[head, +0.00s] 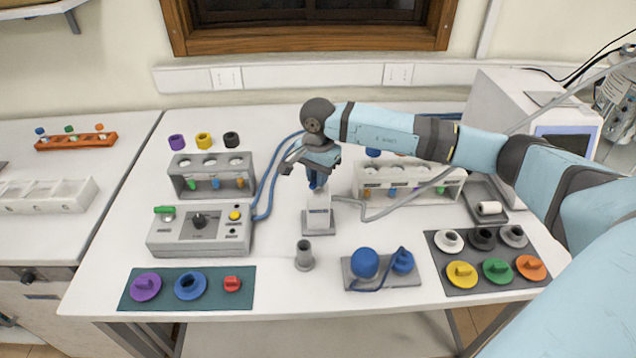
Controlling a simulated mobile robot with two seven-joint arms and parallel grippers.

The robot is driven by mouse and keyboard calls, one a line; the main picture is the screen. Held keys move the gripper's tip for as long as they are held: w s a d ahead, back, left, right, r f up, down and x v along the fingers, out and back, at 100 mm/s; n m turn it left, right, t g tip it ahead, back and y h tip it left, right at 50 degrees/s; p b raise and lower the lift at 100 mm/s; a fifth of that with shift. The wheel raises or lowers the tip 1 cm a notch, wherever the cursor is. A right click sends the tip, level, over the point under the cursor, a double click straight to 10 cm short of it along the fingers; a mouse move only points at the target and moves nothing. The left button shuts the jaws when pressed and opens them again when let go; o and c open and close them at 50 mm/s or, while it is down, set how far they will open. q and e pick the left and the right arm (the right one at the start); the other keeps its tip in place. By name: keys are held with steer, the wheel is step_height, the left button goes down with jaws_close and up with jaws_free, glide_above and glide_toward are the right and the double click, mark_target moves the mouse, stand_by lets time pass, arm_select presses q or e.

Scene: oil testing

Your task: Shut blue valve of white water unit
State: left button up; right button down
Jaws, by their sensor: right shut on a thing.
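The white water unit (319,212) stands upright on a grey base in the middle of the table. Its blue valve (316,181) is at the top, partly hidden by my right gripper. My right gripper (315,173) comes down from above, with its arm reaching in from the right. It is shut on the blue valve. Whether the valve is turned open or shut cannot be told. My left gripper is not in view.
A grey control box (199,232) and a tube rack (212,176) stand left of the unit. Another rack (410,187) stands behind right. A small grey cylinder (304,256) and a blue-ball device (365,263) are in front. Blue and grey hoses run near the unit.

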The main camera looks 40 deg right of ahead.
steer(key=shift+f+m+b, duration=0.2)
steer(key=shift+m+b, duration=0.4)
steer(key=shift+m, duration=0.4)
steer(key=shift+m+b, duration=0.55)
steer(key=shift+m, duration=0.35)
steer(key=m+b, duration=0.2)
steer(key=m, duration=0.3)
steer(key=shift+r, duration=0.15)
steer(key=shift+m+b, duration=0.6)
steer(key=shift+m, duration=0.3)
steer(key=shift+r, duration=0.1)
steer(key=shift+m, duration=0.3)
steer(key=c, duration=1.1)
jaws_free()
